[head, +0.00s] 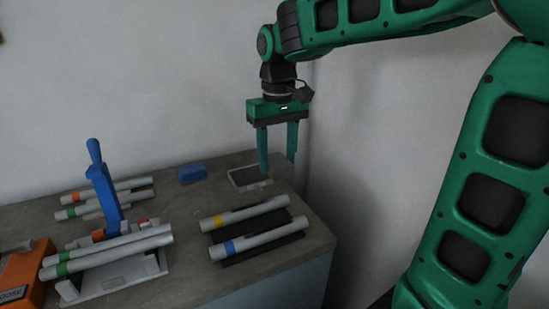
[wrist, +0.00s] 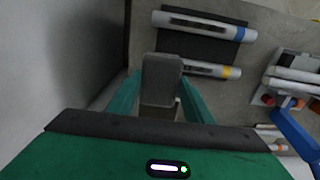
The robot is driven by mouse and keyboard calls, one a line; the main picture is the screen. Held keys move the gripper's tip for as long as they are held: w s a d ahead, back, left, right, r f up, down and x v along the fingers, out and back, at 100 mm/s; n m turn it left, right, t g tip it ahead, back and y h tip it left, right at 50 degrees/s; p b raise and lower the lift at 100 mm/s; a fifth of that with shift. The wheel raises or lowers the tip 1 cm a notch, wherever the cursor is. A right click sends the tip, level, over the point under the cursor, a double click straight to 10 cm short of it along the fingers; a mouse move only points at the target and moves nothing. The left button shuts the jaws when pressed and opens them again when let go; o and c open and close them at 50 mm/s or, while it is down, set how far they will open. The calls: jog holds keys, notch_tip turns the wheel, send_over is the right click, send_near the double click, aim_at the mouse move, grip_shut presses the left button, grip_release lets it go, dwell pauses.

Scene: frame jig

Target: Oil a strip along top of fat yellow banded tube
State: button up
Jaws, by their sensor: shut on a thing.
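The yellow banded tube (head: 250,212) lies on a dark rest on the bench, behind the blue banded tube (head: 262,241). In the wrist view the yellow banded tube (wrist: 207,69) lies just beyond the held block, its near end partly hidden by it. My gripper (head: 278,167) points down over a shallow grey tray (head: 244,179) at the back of the bench, behind the tubes. In the wrist view its fingers are shut on a dark grey block (wrist: 161,80). Whether the block touches the tray cannot be told.
A blue block (head: 192,173) lies left of the tray. A jig with an upright blue lever (head: 104,190) and several green and orange banded tubes fills the left side. An orange box (head: 28,272) stands front left. The wall is close behind; the bench edge is at right.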

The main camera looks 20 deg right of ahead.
jog(key=shift+f, duration=3.45)
jog(key=shift+s+f, duration=0.1)
jog(key=shift+f, duration=0.5)
jog(key=shift+a+r, duration=0.2)
jog(key=shift+a, duration=1.8)
jog(key=shift+d+f, duration=0.15)
jog(key=d, duration=0.3)
jog(key=shift+d, duration=0.25)
jog(key=shift+d+r, duration=0.2)
jog(key=shift+d, duration=0.05)
notch_tip(320, 180, up, 7)
jog(key=shift+a+r, duration=0.1)
jog(key=shift+r, duration=0.25)
